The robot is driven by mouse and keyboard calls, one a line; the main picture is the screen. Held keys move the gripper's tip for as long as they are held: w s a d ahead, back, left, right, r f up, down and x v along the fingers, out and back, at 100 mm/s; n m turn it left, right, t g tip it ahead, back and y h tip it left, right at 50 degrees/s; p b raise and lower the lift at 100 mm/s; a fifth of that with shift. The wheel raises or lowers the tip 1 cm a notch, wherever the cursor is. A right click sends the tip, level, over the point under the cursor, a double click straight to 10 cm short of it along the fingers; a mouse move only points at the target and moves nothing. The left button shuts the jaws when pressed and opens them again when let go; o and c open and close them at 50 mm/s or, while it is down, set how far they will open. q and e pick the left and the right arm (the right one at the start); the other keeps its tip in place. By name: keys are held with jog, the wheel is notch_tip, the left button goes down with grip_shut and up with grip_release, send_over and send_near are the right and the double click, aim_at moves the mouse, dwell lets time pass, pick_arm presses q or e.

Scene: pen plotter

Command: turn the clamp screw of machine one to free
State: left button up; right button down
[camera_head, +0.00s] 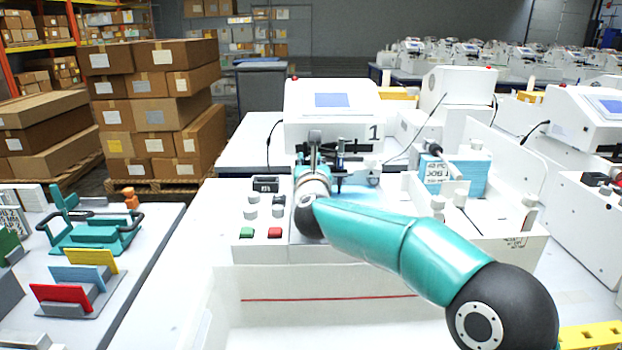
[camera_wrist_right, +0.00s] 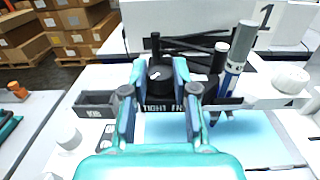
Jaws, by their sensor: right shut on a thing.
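Machine one (camera_head: 330,105), a white plotter with a blue screen and the number 1, stands at the middle of the head view. My right gripper (camera_head: 314,158) reaches its carriage from the front. In the right wrist view my right gripper (camera_wrist_right: 160,82) is shut with its teal fingers on both sides of the black clamp screw (camera_wrist_right: 159,70). A pale mark shows on the screw's face. Below it is a black label (camera_wrist_right: 160,106) reading TIGHT on the left, with the right word partly hidden by a finger. My left gripper is not in view.
A pen with a grey cap and blue barrel (camera_wrist_right: 238,60) stands close right of the clamp screw. Green (camera_head: 246,232) and red (camera_head: 275,232) buttons and several white knobs lie left of my arm. A blue stack (camera_head: 470,175) stands at right. A white tray (camera_head: 330,285) lies in front.

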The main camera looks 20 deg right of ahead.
jog(key=n+y+b, duration=0.1)
jog(key=y+b, duration=0.1)
jog(key=n+y+b, duration=0.2)
jog(key=b, duration=0.1)
jog(key=d+n+y+b, duration=0.1)
jog(key=y+b, duration=0.1)
jog(key=b, duration=0.1)
jog(key=shift+f+y, duration=0.25)
jog(key=shift+y, duration=0.15)
jog(key=shift+r+n+y+b, duration=0.1)
jog(key=shift+n+y+b, duration=0.2)
jog(key=shift+n+y, duration=0.3)
jog(key=shift+w+r+n+y, duration=0.1)
jog(key=shift+n+y, duration=0.3)
jog(key=shift+y, duration=0.2)
jog(key=shift+r+n+g+y+p, duration=0.15)
jog(key=shift+n+g+y+p, duration=0.2)
jog(key=shift+n+y, duration=0.4)
jog(key=shift+n+g+y+p, duration=0.45)
jog(key=shift+n+y+p, duration=0.1)
jog(key=shift+y, duration=0.6)
jog(key=c, duration=0.9)
grip_release()
